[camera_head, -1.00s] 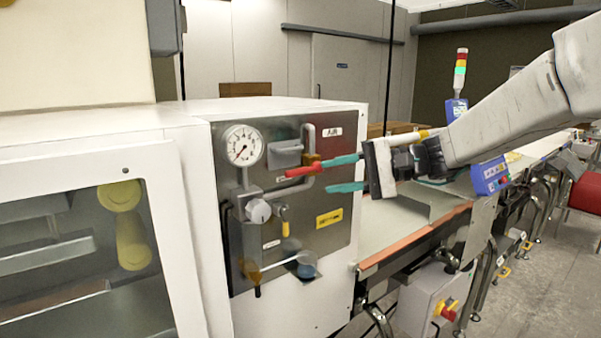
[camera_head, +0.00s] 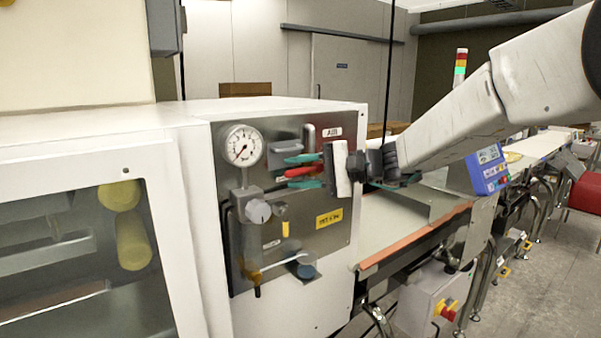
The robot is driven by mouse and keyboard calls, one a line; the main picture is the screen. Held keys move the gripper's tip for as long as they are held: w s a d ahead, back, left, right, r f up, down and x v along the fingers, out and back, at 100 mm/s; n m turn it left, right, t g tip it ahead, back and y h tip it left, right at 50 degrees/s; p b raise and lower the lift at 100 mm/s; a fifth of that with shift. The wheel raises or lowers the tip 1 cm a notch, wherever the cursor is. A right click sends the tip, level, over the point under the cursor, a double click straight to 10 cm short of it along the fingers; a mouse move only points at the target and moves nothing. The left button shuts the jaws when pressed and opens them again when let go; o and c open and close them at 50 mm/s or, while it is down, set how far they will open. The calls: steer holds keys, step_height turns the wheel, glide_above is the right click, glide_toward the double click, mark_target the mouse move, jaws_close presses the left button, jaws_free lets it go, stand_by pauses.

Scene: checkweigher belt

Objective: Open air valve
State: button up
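The air valve has a red lever handle (camera_head: 299,171) on the grey metal panel (camera_head: 336,238), under the "AIR" label. The lever lies roughly level and points right. My gripper (camera_head: 299,171) has teal fingers, one just above and one just below the lever. They look apart, with the red lever between them; I cannot tell if either touches it. The gripper's pale palm hides the lever's right end. A round pressure gauge (camera_head: 243,146) sits left of the valve, its needle pointing to the lower left.
A conveyor belt (camera_head: 392,226) runs to the right of the cabinet, beneath my arm.

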jaws_close()
steer(key=shift+r+m+y, duration=0.65)
steer(key=shift+m+y, duration=0.45)
jaws_free()
steer(key=shift+d, duration=0.1)
steer(key=shift+r, duration=0.1)
